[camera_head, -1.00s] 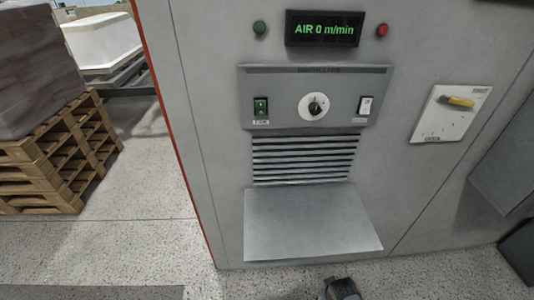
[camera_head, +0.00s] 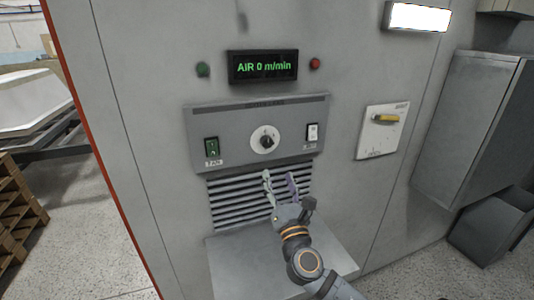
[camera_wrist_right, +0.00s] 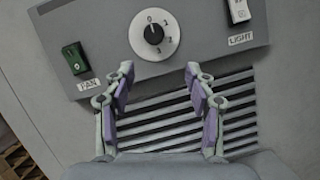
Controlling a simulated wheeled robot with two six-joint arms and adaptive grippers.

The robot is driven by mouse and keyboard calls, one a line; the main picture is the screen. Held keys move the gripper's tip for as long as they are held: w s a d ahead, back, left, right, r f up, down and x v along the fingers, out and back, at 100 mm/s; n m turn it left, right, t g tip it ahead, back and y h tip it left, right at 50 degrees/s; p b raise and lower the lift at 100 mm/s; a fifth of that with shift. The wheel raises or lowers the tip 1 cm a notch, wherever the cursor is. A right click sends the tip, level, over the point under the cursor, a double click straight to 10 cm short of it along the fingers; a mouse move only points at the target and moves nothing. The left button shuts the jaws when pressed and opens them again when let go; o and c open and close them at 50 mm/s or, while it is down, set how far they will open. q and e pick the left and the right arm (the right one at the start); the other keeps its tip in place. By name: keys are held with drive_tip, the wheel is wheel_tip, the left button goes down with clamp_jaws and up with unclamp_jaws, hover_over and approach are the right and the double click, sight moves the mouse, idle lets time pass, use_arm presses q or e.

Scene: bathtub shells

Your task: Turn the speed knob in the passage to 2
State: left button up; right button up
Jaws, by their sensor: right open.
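The speed knob (camera_head: 266,142) is a black knob on a round white dial, in the middle of a grey control panel (camera_head: 228,118) on the cabinet wall. In the right wrist view the knob (camera_wrist_right: 153,34) shows the marks 0, 1, 2 and 3 around it, and its pointer looks to be toward 0. My right gripper (camera_head: 279,177) is open and empty, in front of the vent slats just below the dial. In the right wrist view its fingertips (camera_wrist_right: 159,70) are apart, below the knob and not touching it. My left gripper is not in view.
A green FAN switch (camera_head: 211,146) and a white LIGHT switch (camera_head: 313,132) flank the knob. The display (camera_head: 263,67) above reads AIR 0 m/min. A grey shelf (camera_head: 225,268) juts out below the slats. A yellow-handled switch (camera_head: 386,118) is to the right.

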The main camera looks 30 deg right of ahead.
sight(268, 146)
drive_tip(key=shift+n+t+y, duration=0.3)
drive_tip(key=shift+n, duration=0.4)
drive_tip(key=p+x, duration=0.1)
drive_tip(key=x, duration=0.2)
drive_tip(key=p+x, duration=0.1)
drive_tip(key=x, duration=0.3)
drive_tip(key=p+x, duration=0.1)
drive_tip(key=x, duration=0.2)
drive_tip(key=shift+w+a+r+p, duration=0.1)
drive_tip(key=shift+w+r+p, duration=0.2)
drive_tip(key=shift+r, duration=0.15)
drive_tip(key=shift+s, duration=0.1)
drive_tip(key=c, duration=1.2)
drive_tip(key=shift+o, duration=0.2)
